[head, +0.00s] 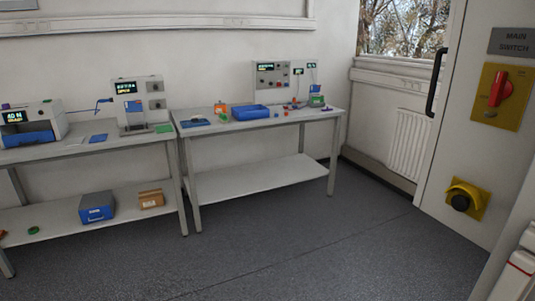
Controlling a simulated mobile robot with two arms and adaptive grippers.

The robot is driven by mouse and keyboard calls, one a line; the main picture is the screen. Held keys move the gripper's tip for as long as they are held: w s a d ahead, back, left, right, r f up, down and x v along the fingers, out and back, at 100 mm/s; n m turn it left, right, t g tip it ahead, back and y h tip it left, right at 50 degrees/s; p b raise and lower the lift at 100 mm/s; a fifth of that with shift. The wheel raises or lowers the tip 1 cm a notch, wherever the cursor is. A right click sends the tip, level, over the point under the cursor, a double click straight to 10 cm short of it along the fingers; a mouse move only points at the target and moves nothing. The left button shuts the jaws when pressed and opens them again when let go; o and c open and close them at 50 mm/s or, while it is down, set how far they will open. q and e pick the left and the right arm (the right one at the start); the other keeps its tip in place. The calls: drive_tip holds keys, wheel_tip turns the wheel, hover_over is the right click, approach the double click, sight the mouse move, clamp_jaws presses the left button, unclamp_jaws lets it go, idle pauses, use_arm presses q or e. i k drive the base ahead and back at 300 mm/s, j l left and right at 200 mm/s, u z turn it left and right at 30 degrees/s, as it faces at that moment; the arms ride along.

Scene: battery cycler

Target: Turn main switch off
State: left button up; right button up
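The main switch (500,88) is a red rotary handle on a yellow plate (487,108), mounted on a light grey cabinet panel at the right of the head view. The handle stands roughly upright with a slight tilt. A grey label reading "MAIN SWITCH" (515,42) is above it. Neither of my grippers is in view, and nothing touches the handle.
Below the switch is a black button in a yellow guard (464,197). A black door handle (436,82) is on the cabinet's left edge. Two benches with instruments stand along the back wall, including the right bench (262,171). The middle floor (320,245) is clear.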

sight(502, 88)
drive_tip(key=i, duration=0.75)
drive_tip(key=i+z, duration=0.1)
drive_tip(key=i, duration=0.6)
drive_tip(key=i+j, duration=0.15)
drive_tip(key=i, duration=0.6)
drive_tip(key=i+j+z, duration=0.1)
drive_tip(key=i, duration=0.65)
drive_tip(key=k+j, duration=0.1)
drive_tip(key=k, duration=0.25)
drive_tip(key=z, duration=3.5)
drive_tip(key=l, duration=0.1)
